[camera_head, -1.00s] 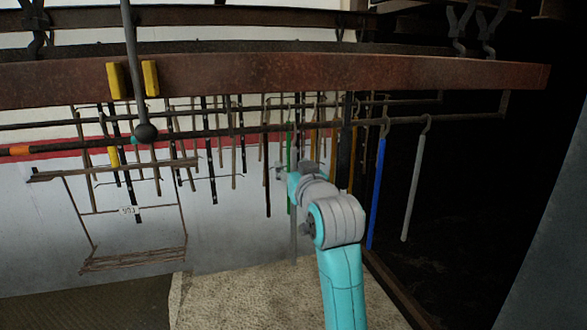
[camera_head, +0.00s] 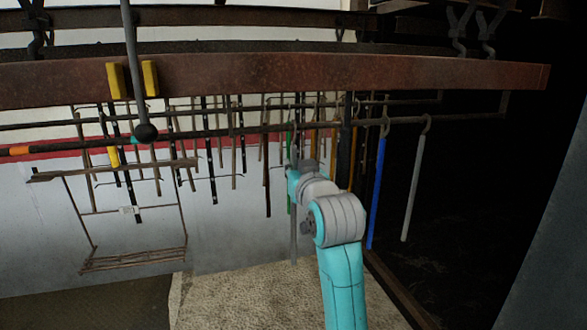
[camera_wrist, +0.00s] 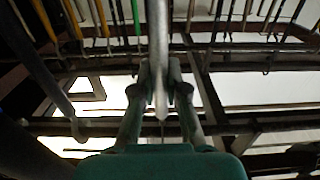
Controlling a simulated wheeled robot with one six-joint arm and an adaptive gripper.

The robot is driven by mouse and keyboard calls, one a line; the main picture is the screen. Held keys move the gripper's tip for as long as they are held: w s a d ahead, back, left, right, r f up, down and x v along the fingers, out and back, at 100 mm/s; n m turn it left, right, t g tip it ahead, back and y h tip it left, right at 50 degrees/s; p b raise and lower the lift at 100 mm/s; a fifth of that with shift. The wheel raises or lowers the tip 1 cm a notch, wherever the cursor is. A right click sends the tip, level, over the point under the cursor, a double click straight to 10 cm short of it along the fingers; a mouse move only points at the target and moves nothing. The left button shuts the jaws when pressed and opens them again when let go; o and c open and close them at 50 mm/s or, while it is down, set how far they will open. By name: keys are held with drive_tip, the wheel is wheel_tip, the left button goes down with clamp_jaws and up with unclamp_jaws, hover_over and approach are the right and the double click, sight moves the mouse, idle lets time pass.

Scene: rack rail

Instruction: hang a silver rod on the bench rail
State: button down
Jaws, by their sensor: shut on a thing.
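My gripper (camera_wrist: 158,92) is shut on a silver rod (camera_wrist: 157,40), which runs upright between its fingers in the wrist view. In the head view the rod's lower part (camera_head: 293,240) hangs below my wrist, while my wrist hides its middle. The bench rail (camera_head: 460,118) runs across behind the arm, under the rusty beam. The rod's top is near the rail, but I cannot tell whether its hook touches it. A second silver rod (camera_head: 414,188) hangs from the rail at the right, beside a blue rod (camera_head: 377,190).
Several dark and brown rods hang farther left. The rusty beam (camera_head: 250,75) crosses above, and a wire rack (camera_head: 130,262) hangs at the left. There is open space right of the second silver rod.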

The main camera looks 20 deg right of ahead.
drive_tip(key=shift+s+r, duration=0.1)
drive_tip(key=shift+r, duration=0.4)
drive_tip(key=shift+s+r, duration=0.2)
drive_tip(key=shift+r, duration=0.1)
drive_tip(key=shift+s+r, duration=0.3)
drive_tip(key=shift+s, duration=0.15)
drive_tip(key=s, duration=0.6)
drive_tip(key=shift+s, duration=0.4)
idle(0.4)
